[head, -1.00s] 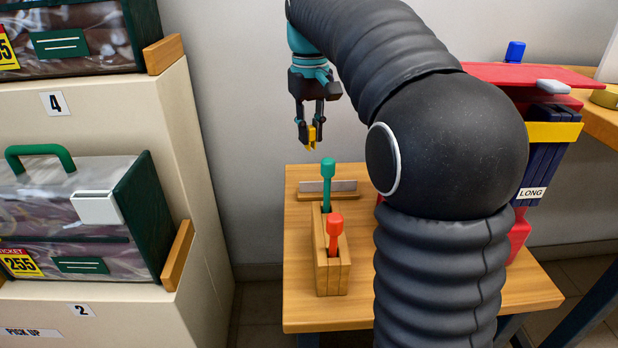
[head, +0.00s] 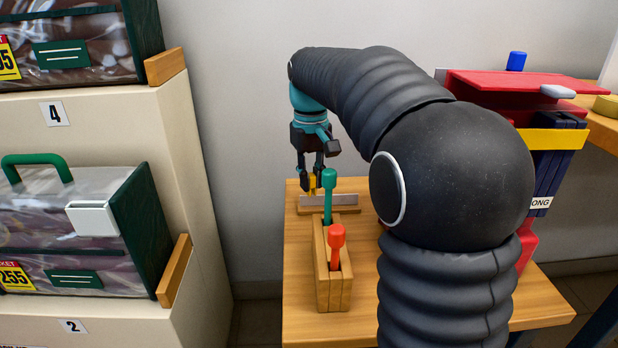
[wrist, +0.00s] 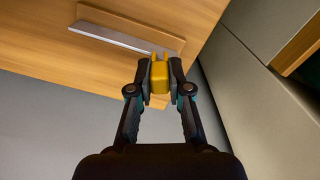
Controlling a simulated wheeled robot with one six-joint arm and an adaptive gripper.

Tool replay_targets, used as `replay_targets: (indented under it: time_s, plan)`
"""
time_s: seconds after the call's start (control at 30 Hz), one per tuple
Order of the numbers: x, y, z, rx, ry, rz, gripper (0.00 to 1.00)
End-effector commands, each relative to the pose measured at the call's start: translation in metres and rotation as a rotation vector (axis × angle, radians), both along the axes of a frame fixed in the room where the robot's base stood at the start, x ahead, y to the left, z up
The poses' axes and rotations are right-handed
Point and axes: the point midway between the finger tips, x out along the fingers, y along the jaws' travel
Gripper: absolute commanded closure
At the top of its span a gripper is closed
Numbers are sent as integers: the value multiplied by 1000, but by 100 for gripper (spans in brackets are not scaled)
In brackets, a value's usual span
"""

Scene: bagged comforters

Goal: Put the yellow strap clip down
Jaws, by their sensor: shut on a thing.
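The yellow strap clip (wrist: 160,76) is pinched between the fingertips of my gripper (wrist: 158,72) in the wrist view. In the head view my gripper (head: 318,183) points down at the back of the small wooden table (head: 300,260), shut on the clip (head: 312,184). The clip appears by the metal-faced wooden ledge (head: 348,200), partly hidden by the fingers. In the wrist view the ledge (wrist: 125,28) lies beyond the clip; I cannot tell whether they touch.
A wooden holder (head: 334,292) with a green-topped tool (head: 329,182) and a red-topped tool (head: 337,237) stands in front of my gripper. A red rack (head: 520,85) with dark blue straps (head: 550,170) is at right. Shelves with bagged comforters (head: 70,225) are at left.

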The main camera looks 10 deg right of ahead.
Motion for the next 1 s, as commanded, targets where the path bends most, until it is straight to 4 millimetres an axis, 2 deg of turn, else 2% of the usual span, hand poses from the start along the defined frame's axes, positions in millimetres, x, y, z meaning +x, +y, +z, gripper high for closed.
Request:
replay_targets:
  time_s: [0.07,0.1,0.17,0.43,0.57,0.67,1.0]
  plan:
    - [0,0,-3,0,0,0,94]
    - [0,0,-2,0,0,0,72]
    - [0,0,-2,0,0,0,57]
    - [0,0,-2,0,0,0,57]
    - [0,0,5,0,0,0,57]
    - [1,0,17,0,-2,0,57]
    - [1,1,85,0,-2,0,57]
